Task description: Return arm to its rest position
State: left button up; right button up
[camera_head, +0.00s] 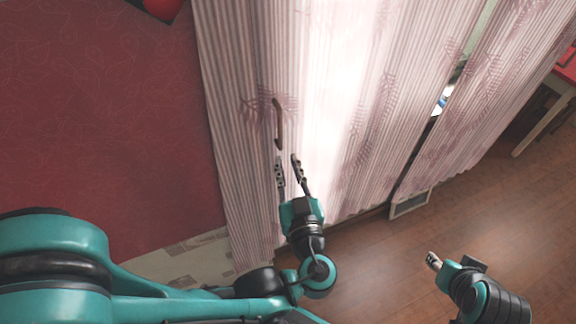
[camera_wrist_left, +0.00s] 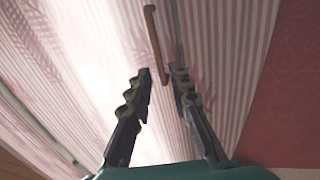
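My left gripper (camera_head: 288,170) is in the middle of the head view, its two dark fingers apart with nothing between them. In the left wrist view my left gripper (camera_wrist_left: 160,90) also shows its fingers apart and empty. A brown bar-like handle (camera_head: 278,124) is on the pink striped panel (camera_head: 330,80), just beyond the fingertips. The handle also shows in the left wrist view (camera_wrist_left: 154,42), its lower end appearing between the fingertips; I cannot tell whether they touch. My right gripper (camera_head: 436,262) is at the lower right, small and seen partly, away from the panel.
Wooden floor (camera_head: 400,270) lies open at the lower right. A table leg (camera_head: 540,125) stands at the far right. A gap between panels shows dark space.

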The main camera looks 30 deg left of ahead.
dwell(0.3)
pick_arm(q)
notch_tip(320, 180, down, 10)
jog(key=a+m+g+h, duration=0.2)
jog(key=m+g+h, duration=0.2)
jog(key=g+h, duration=0.15)
jog(key=s+d+r+m+g+h, duration=0.1)
jog(key=d+m+h, duration=0.3)
jog(key=d+h, duration=0.2)
dwell(0.4)
